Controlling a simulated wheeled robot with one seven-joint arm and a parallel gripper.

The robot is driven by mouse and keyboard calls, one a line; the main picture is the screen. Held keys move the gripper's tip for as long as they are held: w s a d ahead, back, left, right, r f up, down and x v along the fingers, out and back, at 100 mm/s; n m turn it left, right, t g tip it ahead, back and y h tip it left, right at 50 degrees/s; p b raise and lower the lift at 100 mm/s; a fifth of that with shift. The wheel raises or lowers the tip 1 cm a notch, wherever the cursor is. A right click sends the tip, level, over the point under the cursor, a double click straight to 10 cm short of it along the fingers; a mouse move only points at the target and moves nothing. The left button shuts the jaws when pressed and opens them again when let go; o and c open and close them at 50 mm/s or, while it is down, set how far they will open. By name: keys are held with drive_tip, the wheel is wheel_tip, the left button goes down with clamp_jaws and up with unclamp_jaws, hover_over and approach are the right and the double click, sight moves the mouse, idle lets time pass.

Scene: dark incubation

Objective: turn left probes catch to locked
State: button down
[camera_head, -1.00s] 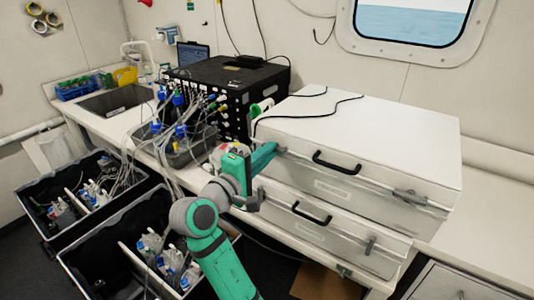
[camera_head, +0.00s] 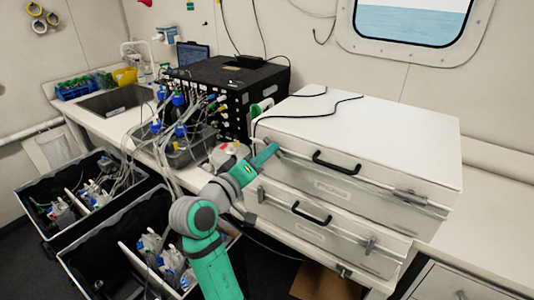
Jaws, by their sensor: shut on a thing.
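Two white cases are stacked on the bench, an upper case (camera_head: 365,140) and a lower case (camera_head: 315,228), each with a black handle on its front. My green gripper (camera_head: 272,150) is at the left front corner of the upper case, at its lid seam, where the left catch sits. It is shut on that catch, which is mostly hidden behind the fingers, so its angle cannot be told. The upper case's right catch (camera_head: 410,197) lies roughly along the seam. The lower case has a left catch (camera_head: 260,194) and a right catch (camera_head: 370,245), both roughly upright.
A black instrument box (camera_head: 225,85) with many tubes stands left of the cases. Black crates (camera_head: 85,260) with bottles are on the floor at left. Black cables (camera_head: 310,115) lie across the upper lid. The bench at right (camera_head: 490,240) is clear.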

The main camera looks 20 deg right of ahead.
drive_tip(key=m, duration=1)
drive_tip(key=shift+m, duration=0.3)
idle(0.4)
drive_tip(key=c, duration=1.8)
unclamp_jaws()
drive_tip(key=shift+a, duration=0.1)
drive_tip(key=v, duration=1)
drive_tip(key=shift+s+a, duration=0.25)
